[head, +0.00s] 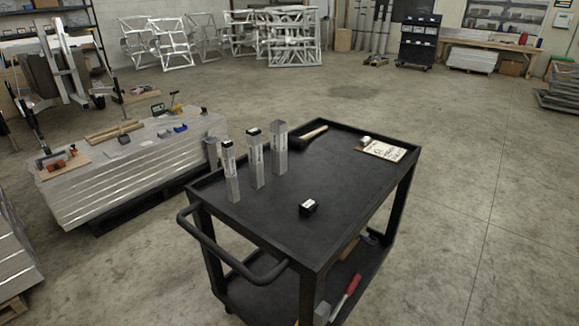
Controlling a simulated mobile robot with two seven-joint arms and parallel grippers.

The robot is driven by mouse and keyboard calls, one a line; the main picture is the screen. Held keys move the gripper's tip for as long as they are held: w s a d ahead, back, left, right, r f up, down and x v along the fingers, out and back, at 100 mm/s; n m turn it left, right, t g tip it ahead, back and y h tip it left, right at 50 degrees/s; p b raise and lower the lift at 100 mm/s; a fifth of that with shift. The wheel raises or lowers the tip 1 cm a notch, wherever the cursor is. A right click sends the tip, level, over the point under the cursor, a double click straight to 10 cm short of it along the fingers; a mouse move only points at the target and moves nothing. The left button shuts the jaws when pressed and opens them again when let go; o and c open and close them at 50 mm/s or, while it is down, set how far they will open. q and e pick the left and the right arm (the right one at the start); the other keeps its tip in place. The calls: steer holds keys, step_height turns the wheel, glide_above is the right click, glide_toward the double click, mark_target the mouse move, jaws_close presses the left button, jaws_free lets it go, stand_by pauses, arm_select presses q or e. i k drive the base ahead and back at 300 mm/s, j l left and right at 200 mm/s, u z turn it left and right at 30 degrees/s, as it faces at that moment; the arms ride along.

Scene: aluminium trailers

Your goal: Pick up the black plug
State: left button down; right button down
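A small black plug (308,207) with a white top face lies on the black cart's top (340,190), near its front middle. It stands apart from the other things. Upright square aluminium tubes stand to its left and behind: one with a black top (232,175), another with a black top (257,163), and a taller one (279,150) on which I see no black cap. Neither of my grippers is in view, so nothing touches the plug.
A hammer (312,133) lies at the cart's back edge. A small block (364,142) and a written sheet (386,151) lie at its back right. The cart's handle (230,260) sticks out at front left. Stacked aluminium profiles (130,180) stand left of it.

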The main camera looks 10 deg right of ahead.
mark_target(309, 207)
steer(key=i+l+u, duration=0.2)
steer(key=l, duration=0.15)
steer(key=i+l+u, duration=0.1)
steer(key=l+u, duration=0.15)
steer(key=i+l+u, duration=0.2)
steer(key=l, duration=0.25)
steer(key=l+u, duration=0.2)
steer(key=l, duration=0.2)
